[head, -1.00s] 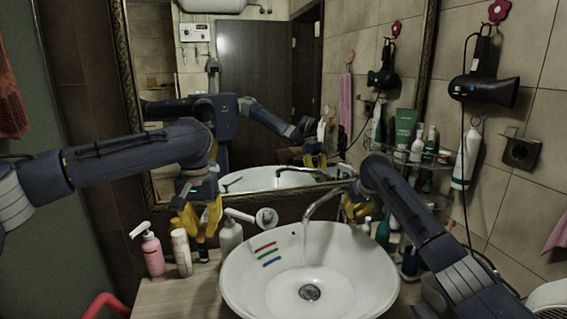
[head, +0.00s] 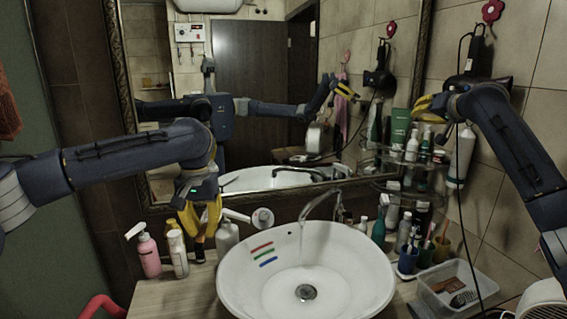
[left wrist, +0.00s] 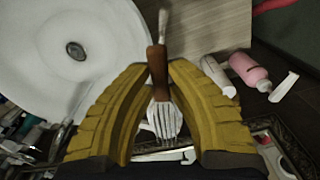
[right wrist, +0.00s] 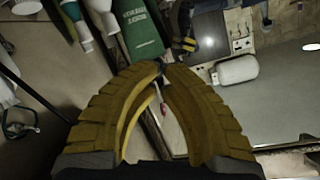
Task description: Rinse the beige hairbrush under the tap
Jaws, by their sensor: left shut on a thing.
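My left gripper (head: 200,220) is shut on the beige hairbrush, beside and left of the basin. In the left wrist view the hairbrush (left wrist: 157,62) shows a brown middle between the fingertips, pale tines towards the palm and a pale end pointing away; in the head view it is mostly hidden. The tap (head: 322,198) arches over the white basin (head: 240,272), and a thin pale stream of water falls from it. My right gripper (head: 430,105) is raised at the right, away from the tap; its fingertips appear together and empty in the right wrist view (right wrist: 162,68).
A pink pump bottle (head: 149,256) and a white bottle (head: 179,254) stand left of the basin. Several bottles and cups crowd the right counter, with a clear bin (head: 430,298) in front. A hairdryer (head: 480,90) hangs behind my right arm.

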